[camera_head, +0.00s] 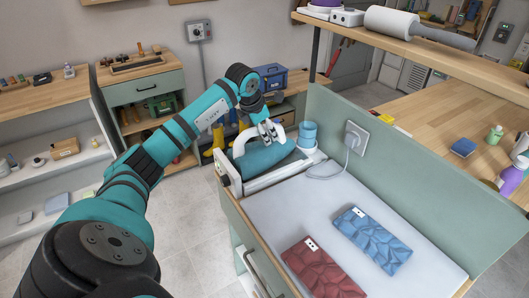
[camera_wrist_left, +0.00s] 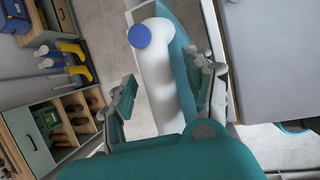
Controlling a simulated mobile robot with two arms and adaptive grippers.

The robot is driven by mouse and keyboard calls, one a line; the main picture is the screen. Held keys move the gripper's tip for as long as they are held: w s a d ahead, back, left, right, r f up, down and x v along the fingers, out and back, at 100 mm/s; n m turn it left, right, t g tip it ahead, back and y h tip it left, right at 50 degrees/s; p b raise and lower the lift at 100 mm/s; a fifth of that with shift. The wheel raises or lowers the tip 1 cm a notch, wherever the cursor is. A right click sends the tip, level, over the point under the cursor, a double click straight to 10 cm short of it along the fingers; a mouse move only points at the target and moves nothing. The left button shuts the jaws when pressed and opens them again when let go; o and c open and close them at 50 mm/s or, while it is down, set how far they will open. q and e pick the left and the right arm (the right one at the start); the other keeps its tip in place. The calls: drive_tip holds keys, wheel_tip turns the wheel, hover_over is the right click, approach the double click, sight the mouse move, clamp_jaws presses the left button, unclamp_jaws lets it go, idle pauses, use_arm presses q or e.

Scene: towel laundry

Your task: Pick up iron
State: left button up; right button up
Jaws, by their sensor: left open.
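The iron (camera_head: 262,157) is teal with a white arched handle and rests on a white stand at the far left end of the ironing surface. In the left wrist view its white handle (camera_wrist_left: 158,72) runs between my fingers, with a round blue knob (camera_wrist_left: 139,36) at one end. My left gripper (camera_head: 268,134) is over the handle. In the left wrist view the gripper (camera_wrist_left: 165,82) is open, with one finger on each side of the handle. I cannot tell whether either finger touches it. My right gripper is not in view.
A cord runs from the stand area to a wall socket (camera_head: 356,138). A blue cylinder (camera_head: 308,134) stands close behind the iron. A folded red towel (camera_head: 322,270) and a folded blue towel (camera_head: 372,238) lie on the grey surface (camera_head: 290,205). A green panel (camera_head: 420,175) borders it.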

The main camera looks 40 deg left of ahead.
use_arm(q)
clamp_jaws()
idle(0.4)
drive_tip(key=shift+w+a+r, duration=0.1)
drive_tip(key=shift+w+r, duration=0.05)
drive_tip(key=shift+r, duration=0.05)
